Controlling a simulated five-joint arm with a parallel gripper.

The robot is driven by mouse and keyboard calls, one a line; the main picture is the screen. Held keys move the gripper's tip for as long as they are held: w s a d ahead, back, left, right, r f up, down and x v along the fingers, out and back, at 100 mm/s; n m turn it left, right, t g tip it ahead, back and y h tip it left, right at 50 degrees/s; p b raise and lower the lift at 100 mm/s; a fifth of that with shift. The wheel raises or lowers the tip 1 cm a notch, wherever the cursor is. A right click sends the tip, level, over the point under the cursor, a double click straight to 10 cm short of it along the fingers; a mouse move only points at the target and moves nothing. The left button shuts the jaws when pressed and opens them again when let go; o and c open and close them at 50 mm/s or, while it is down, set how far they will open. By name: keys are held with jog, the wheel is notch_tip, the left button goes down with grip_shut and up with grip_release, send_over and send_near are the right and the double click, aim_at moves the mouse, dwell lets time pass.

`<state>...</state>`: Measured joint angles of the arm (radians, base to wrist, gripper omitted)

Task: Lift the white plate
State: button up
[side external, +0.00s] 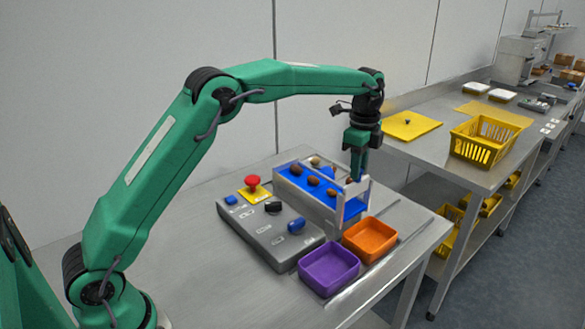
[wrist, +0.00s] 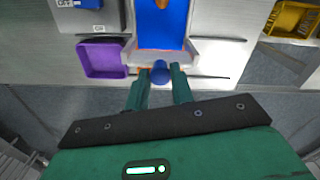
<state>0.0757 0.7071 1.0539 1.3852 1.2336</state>
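The white plate (side external: 356,188) stands upright at the near end of the blue belt (side external: 293,185), within a pale frame. In the wrist view its pale edge (wrist: 180,58) crosses the belt end. A blue knob (wrist: 160,73) shows at the plate. My gripper (side external: 358,176) points down over the plate. In the wrist view my gripper (wrist: 160,70) has one finger on each side of the knob, with narrow gaps visible, so it looks open. The lower part of the plate is partly hidden by the frame.
Several brown dates (side external: 312,181) lie on the belt. A purple bin (side external: 328,282) and an orange bin (side external: 371,257) sit in front of the belt end. A grey control box (side external: 262,238) with a red button (side external: 253,181) stands left. A yellow basket (side external: 480,156) is on the far table.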

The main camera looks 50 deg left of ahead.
jog(key=o, duration=0.4)
jog(key=shift+r, duration=0.2)
jog(key=shift+r, duration=0.1)
jog(key=shift+r, duration=3.8)
jog(key=shift+r, duration=0.1)
